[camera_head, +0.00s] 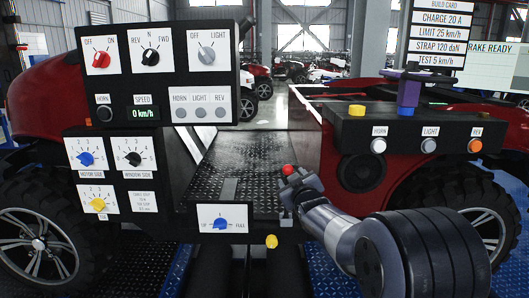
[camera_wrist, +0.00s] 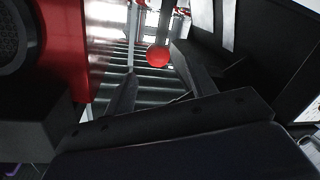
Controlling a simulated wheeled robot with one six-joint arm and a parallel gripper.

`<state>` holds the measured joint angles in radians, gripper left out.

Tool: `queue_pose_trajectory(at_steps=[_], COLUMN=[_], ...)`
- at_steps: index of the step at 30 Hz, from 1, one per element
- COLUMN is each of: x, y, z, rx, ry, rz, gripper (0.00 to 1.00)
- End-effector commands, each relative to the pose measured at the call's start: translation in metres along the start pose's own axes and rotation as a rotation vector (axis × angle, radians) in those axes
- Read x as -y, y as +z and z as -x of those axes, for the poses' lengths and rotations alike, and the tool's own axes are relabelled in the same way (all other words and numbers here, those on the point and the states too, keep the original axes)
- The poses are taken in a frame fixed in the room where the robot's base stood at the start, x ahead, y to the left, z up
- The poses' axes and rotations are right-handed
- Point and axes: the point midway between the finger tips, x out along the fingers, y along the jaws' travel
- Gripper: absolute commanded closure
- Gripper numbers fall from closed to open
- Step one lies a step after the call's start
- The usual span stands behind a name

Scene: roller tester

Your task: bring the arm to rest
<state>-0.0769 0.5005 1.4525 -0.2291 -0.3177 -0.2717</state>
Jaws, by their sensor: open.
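My arm (camera_head: 370,240) reaches in from the lower right of the head view, stretched out over the tester's middle. My gripper (camera_head: 287,184) is open at its end, pointing up and left. A red ball-shaped knob (camera_head: 288,170) shows right at the fingertips. In the wrist view my gripper's dark fingers (camera_wrist: 156,76) stand apart, and the red knob (camera_wrist: 158,56) shows in the gap between them, near their tips. I cannot tell whether a finger touches it.
A black control panel (camera_head: 153,90) with knobs stands at the left, and a small panel with a blue knob (camera_head: 221,223) sits below. At the right is a console ledge (camera_head: 400,128) with HORN, LIGHT and REV buttons. A dark treaded floor (camera_head: 240,165) lies between.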

Motion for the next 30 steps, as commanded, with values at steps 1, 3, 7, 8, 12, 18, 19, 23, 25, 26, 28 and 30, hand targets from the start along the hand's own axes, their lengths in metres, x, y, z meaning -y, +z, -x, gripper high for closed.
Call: queue_pose_trajectory(at_steps=[1,3,7,8,12,18,19,23,25,26,28,30], x=[0.0,0.0,0.0,0.0,0.0,0.0,0.0,0.0,-0.001,-0.001,-0.002,-0.002], y=[0.0,0.0,0.0,0.0,0.001,0.001,0.001,0.003,0.005,0.007,0.013,0.019], z=[-0.007,-0.013,-0.021,-0.022,-0.024,-0.024,-0.024,-0.022,-0.02,-0.018,-0.013,-0.008], rx=[0.001,0.001,0.001,0.001,0.001,0.001,0.001,0.006,0.013,0.018,0.031,0.048], ry=[-0.001,0.0,0.0,0.0,0.0,0.0,0.0,0.001,0.003,0.004,0.006,0.009], rz=[0.0,0.0,0.0,0.0,0.0,0.0,0.0,-0.009,-0.021,-0.028,-0.051,-0.075], gripper=[0.47,0.47,0.47,0.47,0.47,0.47,0.47,0.47,0.47,0.47,0.47,0.47])
